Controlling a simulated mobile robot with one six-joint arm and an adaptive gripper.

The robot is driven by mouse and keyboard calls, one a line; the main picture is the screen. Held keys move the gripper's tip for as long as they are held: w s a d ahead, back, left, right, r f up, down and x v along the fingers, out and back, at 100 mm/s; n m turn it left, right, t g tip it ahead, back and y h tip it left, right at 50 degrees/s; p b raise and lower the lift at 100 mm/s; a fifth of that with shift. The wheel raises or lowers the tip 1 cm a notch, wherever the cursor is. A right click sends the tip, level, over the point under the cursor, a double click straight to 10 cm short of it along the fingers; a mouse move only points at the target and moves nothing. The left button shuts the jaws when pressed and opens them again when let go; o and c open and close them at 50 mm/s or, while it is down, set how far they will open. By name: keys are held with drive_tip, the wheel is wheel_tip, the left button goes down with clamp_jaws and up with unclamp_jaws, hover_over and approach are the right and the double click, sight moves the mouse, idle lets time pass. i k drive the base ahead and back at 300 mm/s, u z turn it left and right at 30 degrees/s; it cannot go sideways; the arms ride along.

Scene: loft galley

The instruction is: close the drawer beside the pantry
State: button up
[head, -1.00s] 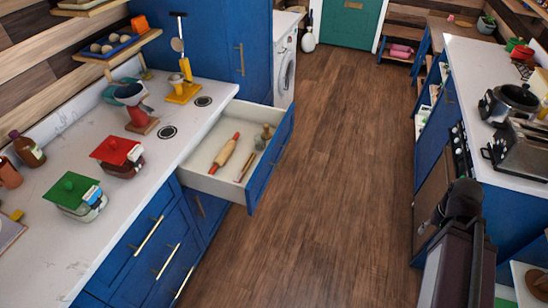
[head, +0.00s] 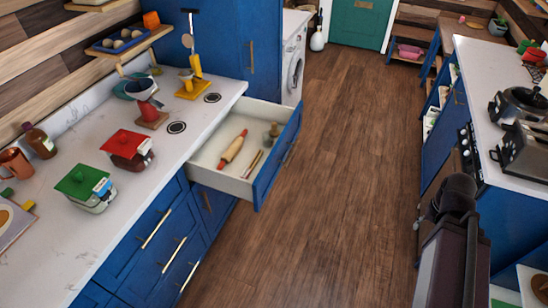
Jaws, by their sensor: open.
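The blue-fronted drawer (head: 277,157) beside the tall blue pantry cabinet (head: 233,50) is pulled well out from under the white counter. Inside lie a rolling pin with red handles (head: 233,147), a thin wooden tool (head: 252,163) and a small brush-like item (head: 271,134). The drawer's handle is on its outer face, seen at a steep angle. Part of my dark arm shows at the lower right, across the aisle and apart from the drawer. My gripper's fingers are not in view.
The wooden floor (head: 340,180) between the counters is clear. On the left counter stand a red-lidded jar (head: 128,150) and a green-lidded jar (head: 87,188). The right counter holds a pot (head: 521,103) and a toaster (head: 525,150). A washing machine (head: 294,55) stands beyond the pantry.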

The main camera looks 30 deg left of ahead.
sight(256, 115)
drive_tip(key=u, duration=1.35)
drive_tip(key=i, duration=0.6)
drive_tip(key=z, duration=0.05)
drive_tip(key=k, duration=0.6)
drive_tip(key=z, duration=0.05)
